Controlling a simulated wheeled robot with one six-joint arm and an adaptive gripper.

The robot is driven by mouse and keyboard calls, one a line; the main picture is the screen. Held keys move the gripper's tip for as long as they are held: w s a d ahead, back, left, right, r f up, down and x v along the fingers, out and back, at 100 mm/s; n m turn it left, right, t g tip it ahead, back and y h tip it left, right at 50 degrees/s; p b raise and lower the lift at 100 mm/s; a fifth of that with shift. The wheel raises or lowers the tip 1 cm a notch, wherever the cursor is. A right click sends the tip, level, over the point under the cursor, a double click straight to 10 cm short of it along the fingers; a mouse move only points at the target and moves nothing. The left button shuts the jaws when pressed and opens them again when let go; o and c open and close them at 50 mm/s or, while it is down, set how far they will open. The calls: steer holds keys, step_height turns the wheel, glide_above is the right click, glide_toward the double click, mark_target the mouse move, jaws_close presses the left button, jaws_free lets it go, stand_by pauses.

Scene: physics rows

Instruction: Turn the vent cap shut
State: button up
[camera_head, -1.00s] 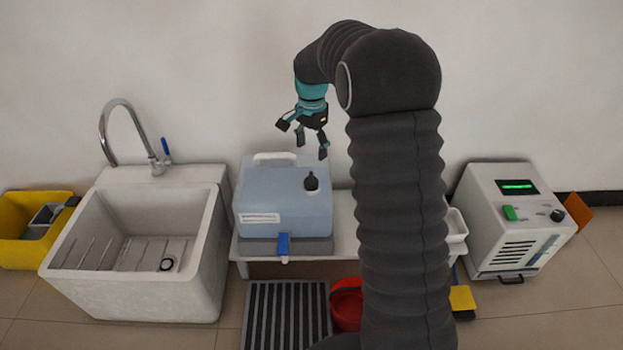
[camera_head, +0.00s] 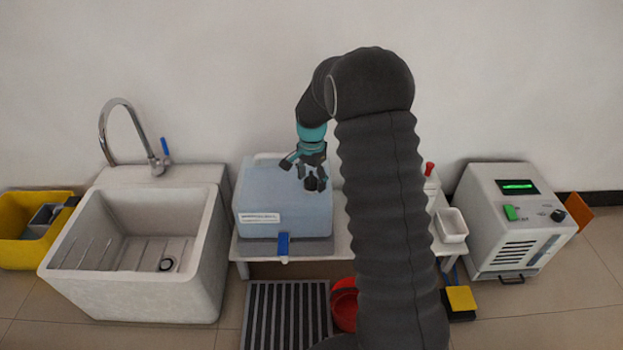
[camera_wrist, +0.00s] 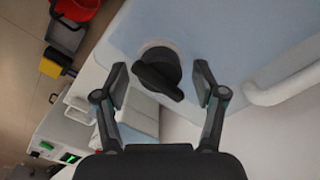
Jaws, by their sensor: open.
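The black vent cap (camera_head: 314,184) sits on top of the blue-grey container (camera_head: 270,201), near its right side. In the wrist view the cap (camera_wrist: 158,72) shows a raised bar grip lying slantwise on a round base. My gripper (camera_head: 309,172) points down right over the cap. In the wrist view my gripper (camera_wrist: 162,88) is open, with one finger on each side of the cap and a visible gap to each. I cannot tell the exact height of the fingertips against the cap. The container has a blue tap (camera_head: 283,244) at its front.
A white sink (camera_head: 140,255) with a tall faucet stands at the left. A white tray (camera_head: 451,225) sits on the bench to the right, near a white machine (camera_head: 515,220). The container's pale handle (camera_wrist: 285,84) is close to my right finger in the wrist view.

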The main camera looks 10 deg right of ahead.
steer(key=c, duration=1.1)
steer(key=shift+c, duration=0.2)
steer(key=shift+n, duration=0.4)
steer(key=n, duration=0.3)
steer(key=shift+n, duration=0.3)
steer(key=n, duration=0.4)
steer(key=shift+n, duration=0.3)
steer(key=n, duration=0.4)
steer(key=shift+n, duration=2.4)
